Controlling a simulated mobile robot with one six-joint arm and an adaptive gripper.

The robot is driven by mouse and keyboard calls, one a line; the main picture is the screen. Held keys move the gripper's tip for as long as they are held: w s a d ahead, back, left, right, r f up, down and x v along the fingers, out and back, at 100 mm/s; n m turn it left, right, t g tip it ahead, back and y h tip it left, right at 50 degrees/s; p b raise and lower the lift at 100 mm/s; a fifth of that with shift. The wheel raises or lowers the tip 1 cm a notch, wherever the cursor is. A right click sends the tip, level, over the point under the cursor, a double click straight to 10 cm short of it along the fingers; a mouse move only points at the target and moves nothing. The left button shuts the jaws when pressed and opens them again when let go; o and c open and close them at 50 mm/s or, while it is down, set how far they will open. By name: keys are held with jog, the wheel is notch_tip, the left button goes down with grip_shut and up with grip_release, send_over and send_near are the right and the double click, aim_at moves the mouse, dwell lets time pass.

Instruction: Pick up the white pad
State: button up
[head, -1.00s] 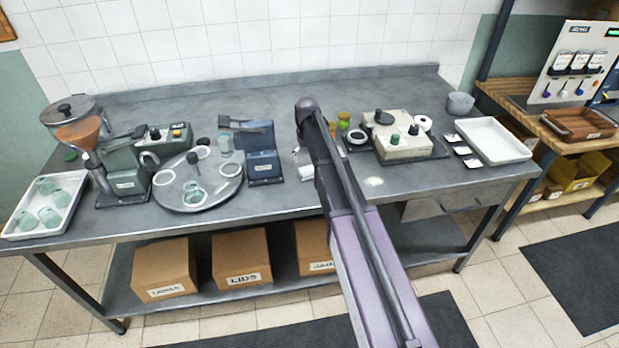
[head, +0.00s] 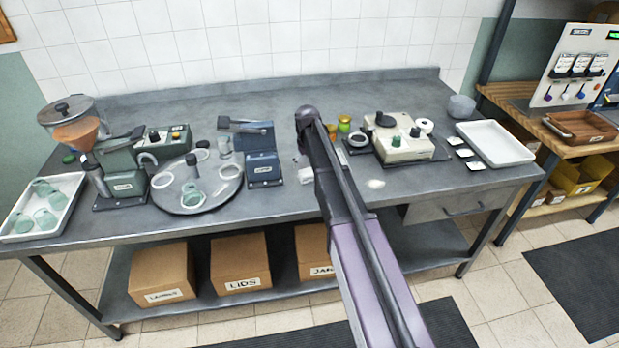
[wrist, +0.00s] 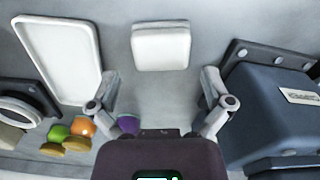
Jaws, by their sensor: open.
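The white pad (wrist: 161,47) is a small, rounded, thick square on the grey worktop. In the wrist view it lies just beyond my gripper (wrist: 161,76), roughly centred between the two fingertips. My gripper is open and empty, with one finger on each side and a clear gap. In the head view my arm covers the gripper, and only a small white part, seemingly the pad (head: 305,174), shows beside the arm.
A blue machine (wrist: 275,110) stands close to the right finger in the wrist view. A white shallow tray (wrist: 60,55) lies to the left, with orange (wrist: 83,126) and green (wrist: 58,133) items below it.

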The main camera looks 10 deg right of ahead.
aim_at(307, 171)
jog(key=shift+f+b, duration=1.85)
jog(key=shift+f, duration=0.25)
jog(key=c, duration=0.8)
